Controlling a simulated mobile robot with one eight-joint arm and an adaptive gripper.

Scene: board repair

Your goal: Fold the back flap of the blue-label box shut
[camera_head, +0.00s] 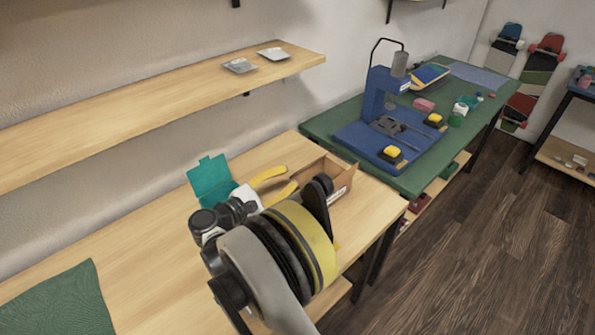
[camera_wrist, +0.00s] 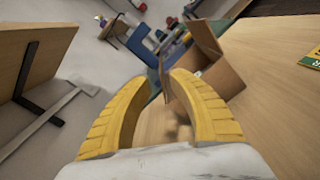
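A small open cardboard box (camera_head: 343,181) stands near the right end of the wooden bench in the head view, partly hidden behind my arm. A small pale label shows on its near side; its colour is unclear. In the wrist view the box (camera_wrist: 222,78) is just beyond my right finger, with a flap (camera_wrist: 206,38) sticking up. I cannot tell for sure which flap is the back one. My gripper (camera_head: 291,177) has yellow fingers beside the box's left side. In the wrist view the gripper (camera_wrist: 164,74) is open, with an empty gap between the curved fingertips.
A teal open case (camera_head: 210,180) stands left of my gripper. A wooden shelf (camera_head: 150,107) runs along the wall above. A green table (camera_head: 330,121) with a blue press (camera_head: 377,95) lies beyond the box.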

